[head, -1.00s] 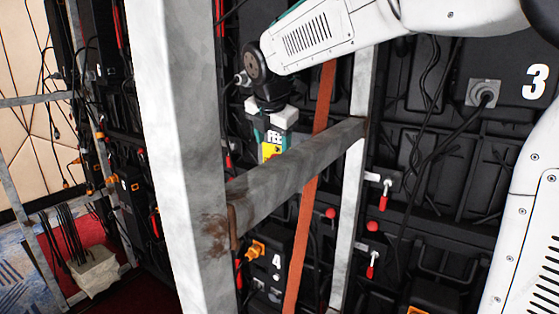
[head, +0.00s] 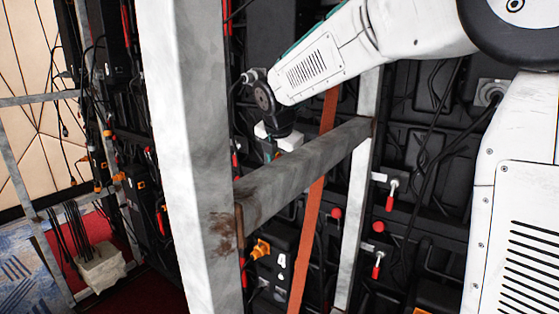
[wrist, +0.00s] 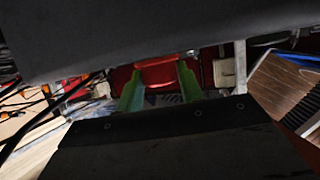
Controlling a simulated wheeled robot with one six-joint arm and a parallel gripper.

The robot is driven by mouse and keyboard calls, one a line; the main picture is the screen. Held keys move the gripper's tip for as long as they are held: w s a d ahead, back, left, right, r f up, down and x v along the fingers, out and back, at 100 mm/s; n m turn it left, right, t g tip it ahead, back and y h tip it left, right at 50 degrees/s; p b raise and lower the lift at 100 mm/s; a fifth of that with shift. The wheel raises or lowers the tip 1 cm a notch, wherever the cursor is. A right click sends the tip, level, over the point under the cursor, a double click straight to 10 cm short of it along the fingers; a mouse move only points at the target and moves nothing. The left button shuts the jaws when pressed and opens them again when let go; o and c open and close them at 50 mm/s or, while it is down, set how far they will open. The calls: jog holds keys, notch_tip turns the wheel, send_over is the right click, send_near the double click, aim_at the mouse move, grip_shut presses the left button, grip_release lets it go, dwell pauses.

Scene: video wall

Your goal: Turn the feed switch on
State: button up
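My gripper (head: 274,150) hangs pointing down behind the grey crossbar in the head view; the bar hides its fingertips. In the wrist view its two green fingers (wrist: 159,82) stand apart, with no held object visible between them. The feed switch cannot be made out in the head view now; the label that showed by my fingers earlier is out of sight. A red surface (wrist: 158,72) shows beyond the fingers in the wrist view, but I cannot tell what it is. Whether my fingers touch anything is hidden.
The grey crossbar (head: 300,165) and a thick upright post (head: 185,150) stand close in front of my gripper. An orange strap (head: 312,225) runs down behind the bar.

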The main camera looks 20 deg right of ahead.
jog(key=shift+s+d+m+t+y, duration=0.15)
jog(key=shift+m+t+y, duration=0.15)
jog(key=shift+t+y, duration=0.7)
jog(key=o, duration=1)
jog(key=shift+h, duration=0.3)
jog(key=v, duration=0.7)
jog(key=shift+s+r, duration=0.25)
jog(key=shift+s, duration=0.15)
